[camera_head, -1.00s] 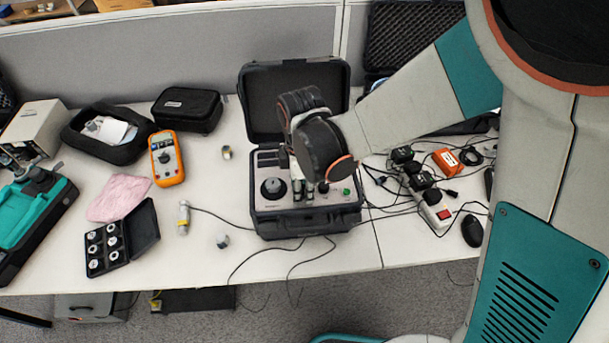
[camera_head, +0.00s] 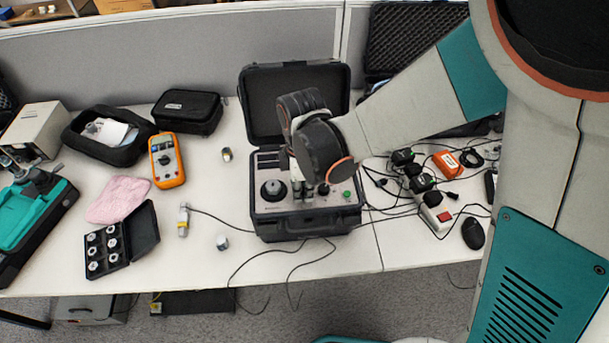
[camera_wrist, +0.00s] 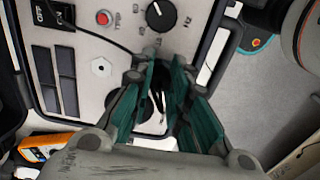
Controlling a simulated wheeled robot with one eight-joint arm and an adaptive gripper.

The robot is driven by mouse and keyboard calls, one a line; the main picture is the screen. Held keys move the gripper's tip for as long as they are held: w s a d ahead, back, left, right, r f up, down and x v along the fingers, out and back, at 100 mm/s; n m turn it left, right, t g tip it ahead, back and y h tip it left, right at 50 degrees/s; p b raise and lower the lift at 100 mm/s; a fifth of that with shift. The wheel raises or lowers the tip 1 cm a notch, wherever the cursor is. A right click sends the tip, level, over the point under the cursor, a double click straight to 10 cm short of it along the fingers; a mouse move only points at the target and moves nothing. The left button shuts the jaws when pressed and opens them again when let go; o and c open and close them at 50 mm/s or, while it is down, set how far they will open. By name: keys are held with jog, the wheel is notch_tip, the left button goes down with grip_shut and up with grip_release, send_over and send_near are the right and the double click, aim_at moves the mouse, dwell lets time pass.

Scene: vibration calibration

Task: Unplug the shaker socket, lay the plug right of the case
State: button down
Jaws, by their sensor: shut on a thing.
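The open black case (camera_head: 305,228) stands on the table, with a grey panel inside that carries a dark round shaker (camera_head: 273,189) and a green button. My gripper (camera_head: 309,192) reaches down over the right half of this panel. In the wrist view my gripper's teal fingers (camera_wrist: 161,108) are close together, shut on the plug. The plug is mostly hidden between the fingers. A black cable (camera_wrist: 103,35) runs across the panel to the fingers. I cannot tell whether the plug is still seated in its socket. The panel's Hz knob (camera_wrist: 161,15) lies beyond the fingertips.
Right of the case, cables and a power strip (camera_head: 436,212) with black adapters lie on the table, near an orange box (camera_head: 447,163) and a mouse (camera_head: 473,234). A narrow clear patch lies at the front right. Left are a multimeter (camera_head: 167,160) and a sensor (camera_head: 183,221).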

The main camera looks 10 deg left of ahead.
jog(key=n, duration=0.3)
jog(key=shift+n+b, duration=0.35)
jog(key=shift+n, duration=0.05)
jog(key=shift+n+b, duration=0.3)
jog(key=shift+n, duration=1.8)
jog(key=n, duration=0.3)
jog(key=shift+n, duration=0.4)
jog(key=shift+b, duration=0.3)
